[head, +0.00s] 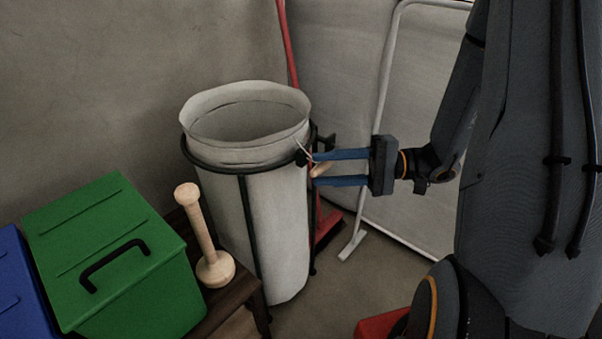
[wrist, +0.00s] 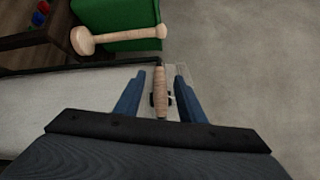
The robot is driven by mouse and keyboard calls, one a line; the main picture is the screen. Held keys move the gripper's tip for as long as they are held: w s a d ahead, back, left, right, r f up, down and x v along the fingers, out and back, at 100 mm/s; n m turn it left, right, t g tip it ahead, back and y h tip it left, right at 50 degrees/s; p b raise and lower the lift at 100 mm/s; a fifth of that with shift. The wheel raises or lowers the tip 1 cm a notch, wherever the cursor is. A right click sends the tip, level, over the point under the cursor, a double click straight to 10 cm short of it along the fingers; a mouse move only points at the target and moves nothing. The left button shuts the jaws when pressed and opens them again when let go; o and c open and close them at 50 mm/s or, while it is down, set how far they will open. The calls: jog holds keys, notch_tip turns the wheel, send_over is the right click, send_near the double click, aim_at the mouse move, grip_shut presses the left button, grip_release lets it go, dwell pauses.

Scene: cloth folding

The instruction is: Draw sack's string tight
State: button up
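The sack (head: 272,230) is a tall off-white cloth bag hanging upright in a black wire frame, its mouth wide open at the top. A small wooden toggle (head: 320,170) sits at the right side of the sack, just below the rim, with a short string (head: 303,147) by it. In the wrist view the toggle (wrist: 162,92) lies lengthwise between the blue fingers. My gripper (head: 312,169) is open around the toggle, and in the wrist view a gap shows on each side of it (wrist: 161,78). The string's path around the sack is mostly hidden.
The black frame ring (head: 212,169) surrounds the sack close to my fingers. A green box (head: 110,250) and a wooden masher (head: 204,240) stand on a dark wooden bench at left. A red broom (head: 328,226) and a white metal frame (head: 380,80) stand behind. Some floor is clear.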

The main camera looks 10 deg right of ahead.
jog(key=shift+w+a+f, duration=0.1)
jog(key=shift+w+a, duration=0.05)
jog(key=shift+a, duration=0.85)
jog(key=shift+w+a+r, duration=0.1)
jog(key=shift+w+a, duration=0.1)
jog(key=shift+a, duration=0.75)
jog(key=shift+w+a+f, duration=0.1)
jog(key=shift+w+a, duration=0.05)
jog(key=shift+a, duration=0.85)
grip_shut()
